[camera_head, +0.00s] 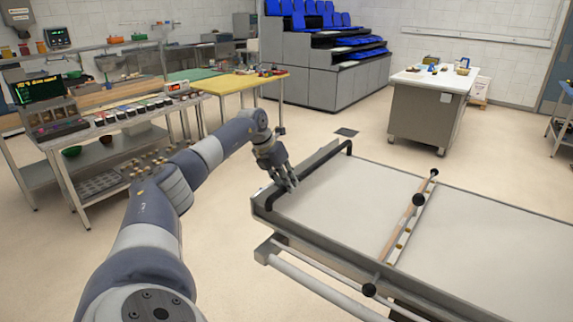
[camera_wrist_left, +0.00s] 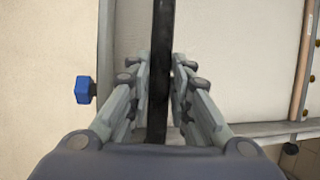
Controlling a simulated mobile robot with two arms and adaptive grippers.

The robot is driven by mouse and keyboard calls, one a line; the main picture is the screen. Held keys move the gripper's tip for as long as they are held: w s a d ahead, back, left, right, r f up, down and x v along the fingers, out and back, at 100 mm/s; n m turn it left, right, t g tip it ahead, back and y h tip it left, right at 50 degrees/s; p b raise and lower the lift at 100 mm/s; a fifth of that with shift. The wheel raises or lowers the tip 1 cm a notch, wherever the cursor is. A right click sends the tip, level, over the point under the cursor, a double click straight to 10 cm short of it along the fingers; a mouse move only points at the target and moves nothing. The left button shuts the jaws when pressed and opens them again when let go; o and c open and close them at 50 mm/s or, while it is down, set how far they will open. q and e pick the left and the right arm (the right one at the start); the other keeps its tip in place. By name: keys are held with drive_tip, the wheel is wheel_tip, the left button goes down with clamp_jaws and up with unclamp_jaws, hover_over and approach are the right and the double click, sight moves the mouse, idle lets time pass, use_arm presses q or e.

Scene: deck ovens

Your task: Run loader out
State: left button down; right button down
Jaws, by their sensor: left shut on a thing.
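The loader (camera_head: 330,206) is a long, low table with a pale flat bed and grey metal rails. It stands at the right front of the head view. A black handle bar (camera_head: 318,173) runs along its left end. My left gripper (camera_head: 291,185) is at that end and is shut on the handle. In the left wrist view the black handle (camera_wrist_left: 160,60) runs between the two fingers (camera_wrist_left: 160,95). A wooden bar with black knobs (camera_head: 405,232) lies across the bed, with brass studs on a strip beside it. My right gripper is not in view.
A steel bench with containers (camera_head: 120,125) and a yellow-topped table (camera_head: 240,83) stand at the left. A grey cabinet (camera_head: 418,112) stands at the back right, and a stepped unit with blue seats (camera_head: 325,60) at the back. Open floor (camera_head: 330,128) lies beyond the loader's left end.

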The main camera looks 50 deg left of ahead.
use_arm(q)
drive_tip(key=c, duration=1.4)
unclamp_jaws()
drive_tip(key=shift+a+r, duration=0.15)
drive_tip(key=shift+a, duration=0.15)
drive_tip(key=shift+c, duration=0.2)
drive_tip(key=shift+s+a, duration=0.1)
drive_tip(key=v, duration=1.1)
drive_tip(key=shift+s+r, duration=0.25)
drive_tip(key=shift+r, duration=0.1)
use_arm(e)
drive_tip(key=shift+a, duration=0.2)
